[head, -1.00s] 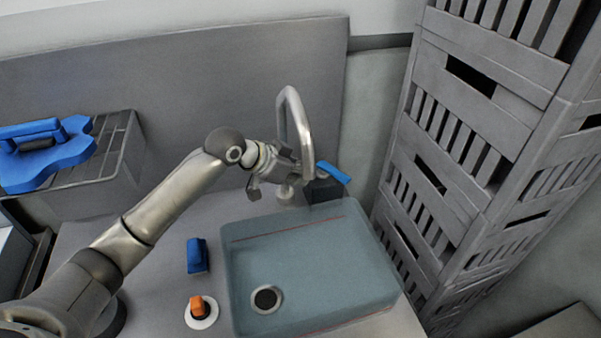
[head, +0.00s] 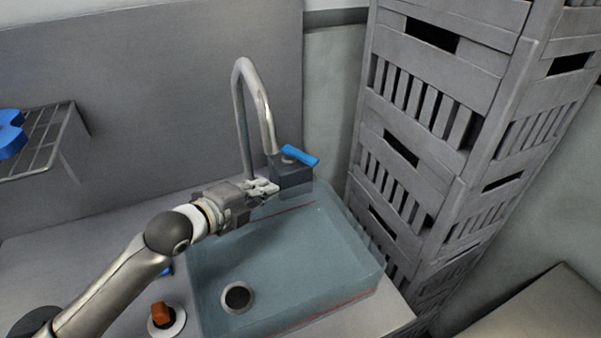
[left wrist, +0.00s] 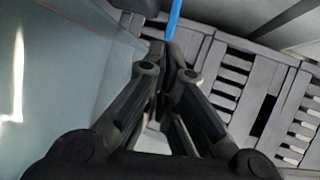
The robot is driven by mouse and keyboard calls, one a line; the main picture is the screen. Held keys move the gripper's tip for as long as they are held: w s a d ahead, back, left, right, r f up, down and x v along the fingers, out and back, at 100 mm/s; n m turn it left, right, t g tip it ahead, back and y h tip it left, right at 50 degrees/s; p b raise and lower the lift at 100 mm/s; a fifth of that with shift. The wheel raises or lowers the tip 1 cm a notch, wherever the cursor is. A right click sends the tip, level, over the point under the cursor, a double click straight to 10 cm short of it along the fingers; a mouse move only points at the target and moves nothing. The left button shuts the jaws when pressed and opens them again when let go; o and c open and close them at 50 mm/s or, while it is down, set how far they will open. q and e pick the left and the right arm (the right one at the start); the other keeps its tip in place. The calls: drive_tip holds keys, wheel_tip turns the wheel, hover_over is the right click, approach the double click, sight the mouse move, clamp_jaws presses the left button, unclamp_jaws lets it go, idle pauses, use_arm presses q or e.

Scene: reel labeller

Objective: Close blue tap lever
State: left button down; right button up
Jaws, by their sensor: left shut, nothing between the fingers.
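The blue tap lever (head: 300,156) sits on a dark block (head: 291,173) at the back right of the sink, beside the curved metal tap (head: 258,105). In the head view it points to the right. Its blue strip also shows at the top of the left wrist view (left wrist: 173,18), just beyond the fingers. My left gripper (head: 268,187) is shut and empty, just left of and below the dark block. Whether the fingertips touch the block I cannot tell. My right gripper is not in view.
The blue-grey sink (head: 352,262) with a round drain (head: 237,297) lies below the gripper. Tall stacked grey crates (head: 440,110) stand close to the right. A wire rack (head: 55,135) is at the left.

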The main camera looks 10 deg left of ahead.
sight(309, 164)
use_arm(q)
drive_tip(key=p+x, duration=0.1)
drive_tip(key=x, duration=0.3)
drive_tip(key=p+x, duration=0.1)
drive_tip(key=x, duration=0.4)
drive_tip(key=r+p+x, duration=0.1)
drive_tip(key=x, duration=0.3)
drive_tip(key=shift+w+d+f, duration=0.1)
drive_tip(key=shift+w+d, duration=0.15)
drive_tip(key=shift+w, duration=0.2)
drive_tip(key=shift+w+d+b, duration=0.3)
drive_tip(key=shift+w+b, duration=0.05)
drive_tip(key=shift+s, duration=0.1)
